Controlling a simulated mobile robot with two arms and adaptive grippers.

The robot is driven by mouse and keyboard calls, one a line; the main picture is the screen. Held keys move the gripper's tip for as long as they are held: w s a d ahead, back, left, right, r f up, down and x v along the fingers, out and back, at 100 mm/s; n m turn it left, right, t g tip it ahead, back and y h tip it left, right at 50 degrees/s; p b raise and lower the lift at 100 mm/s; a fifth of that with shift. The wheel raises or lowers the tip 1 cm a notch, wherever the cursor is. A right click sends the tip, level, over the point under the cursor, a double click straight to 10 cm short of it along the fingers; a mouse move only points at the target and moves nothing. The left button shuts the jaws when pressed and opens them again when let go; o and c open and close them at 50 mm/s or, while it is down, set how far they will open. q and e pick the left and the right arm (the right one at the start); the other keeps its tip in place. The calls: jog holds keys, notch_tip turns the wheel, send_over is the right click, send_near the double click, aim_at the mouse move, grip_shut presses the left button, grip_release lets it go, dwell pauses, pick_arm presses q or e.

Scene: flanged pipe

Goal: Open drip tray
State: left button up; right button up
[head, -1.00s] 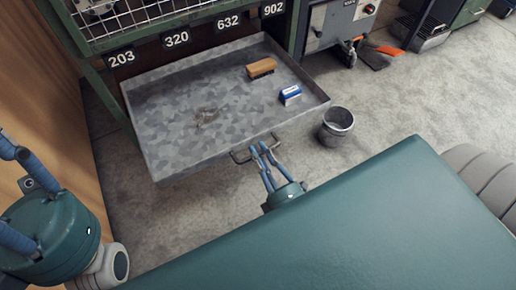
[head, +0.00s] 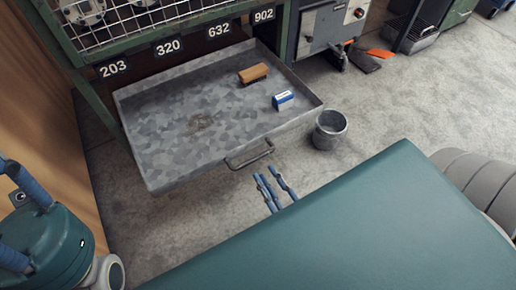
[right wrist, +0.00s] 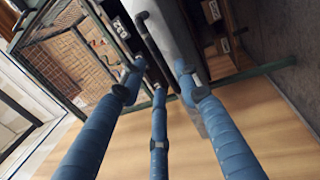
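The drip tray (head: 165,165) is a shallow grey metal tray, pulled well out from under the green-framed rack. Its bar handle (head: 249,155) is on the front wall. My right gripper (head: 271,184) is just in front of the handle, apart from it, with its blue fingers spread and empty; my own green body hides its base. In the right wrist view its three fingers (right wrist: 158,75) are spread, with the handle (right wrist: 150,40) beyond them. My left gripper (head: 25,225) is at the lower left, far from the tray; its fingertips are outside the picture.
A wooden brush (head: 253,74) and a small blue-and-white box (head: 283,101) lie in the tray. A metal bucket (head: 330,130) stands on the floor right of it. A wooden wall (head: 50,140) borders the left. The concrete floor before the tray is clear.

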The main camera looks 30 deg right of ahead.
jog(key=s, duration=0.2)
jog(key=s+f, duration=0.1)
jog(key=s, duration=0.2)
dwell(0.4)
